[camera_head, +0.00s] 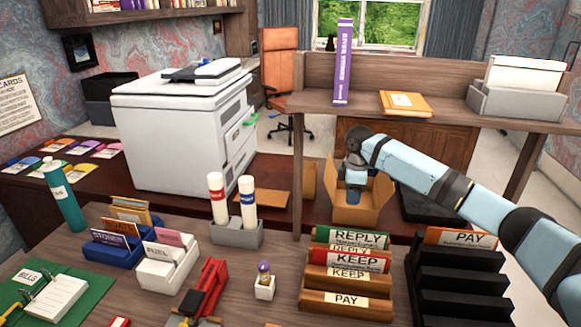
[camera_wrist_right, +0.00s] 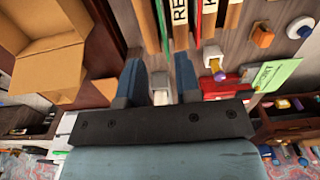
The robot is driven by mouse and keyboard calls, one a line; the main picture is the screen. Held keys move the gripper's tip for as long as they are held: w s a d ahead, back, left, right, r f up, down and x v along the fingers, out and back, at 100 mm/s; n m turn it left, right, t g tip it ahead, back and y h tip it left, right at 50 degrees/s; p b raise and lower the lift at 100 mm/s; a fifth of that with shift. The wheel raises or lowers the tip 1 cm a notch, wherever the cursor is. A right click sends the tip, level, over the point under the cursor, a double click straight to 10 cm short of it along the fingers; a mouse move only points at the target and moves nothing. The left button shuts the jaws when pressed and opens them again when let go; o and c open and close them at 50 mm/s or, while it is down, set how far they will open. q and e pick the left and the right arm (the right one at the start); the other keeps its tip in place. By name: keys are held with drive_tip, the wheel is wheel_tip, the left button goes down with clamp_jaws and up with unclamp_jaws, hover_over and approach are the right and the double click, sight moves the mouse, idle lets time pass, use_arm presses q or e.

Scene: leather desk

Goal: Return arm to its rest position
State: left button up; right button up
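My right arm, light blue with dark joints, reaches in from the right in the head view. Its gripper (camera_head: 355,190) points down in front of the open cardboard box (camera_head: 378,215), above the back part of the desk. In the right wrist view the two blue fingers of the gripper (camera_wrist_right: 159,68) stand apart with nothing held between them. The cardboard box also shows at the upper left of the wrist view (camera_wrist_right: 45,65). My left arm and gripper are not in view.
A wooden rack with REPLY and KEEP cards (camera_head: 345,280) and a black tiered rack (camera_head: 460,285) stand in front of the arm. A raised shelf (camera_head: 370,112) bears a purple binder (camera_head: 343,62). A white printer (camera_head: 185,130) stands left.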

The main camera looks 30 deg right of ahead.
drive_tip(key=s+a+f+t+y, duration=0.1)
drive_tip(key=s+a+f, duration=0.7)
drive_tip(key=a, duration=0.3)
drive_tip(key=s+a+f, duration=0.7)
drive_tip(key=a+f, duration=0.1)
drive_tip(key=a, duration=0.4)
drive_tip(key=s+a+r+m+t, duration=0.15)
drive_tip(key=s+m, duration=0.25)
drive_tip(key=s, duration=0.7)
drive_tip(key=s+a+r+m+t, duration=0.15)
drive_tip(key=s+m, duration=0.25)
drive_tip(key=s, duration=0.6)
drive_tip(key=w+a+f+n+t+y+p, duration=0.1)
drive_tip(key=w+a+f+t+y+p, duration=0.1)
drive_tip(key=w+a+f+t+p, duration=0.3)
drive_tip(key=w+t+p, duration=0.1)
drive_tip(key=t+p, duration=0.1)
drive_tip(key=shift+a+f+p, duration=0.25)
drive_tip(key=shift+f+p, duration=0.05)
drive_tip(key=shift+f, duration=0.05)
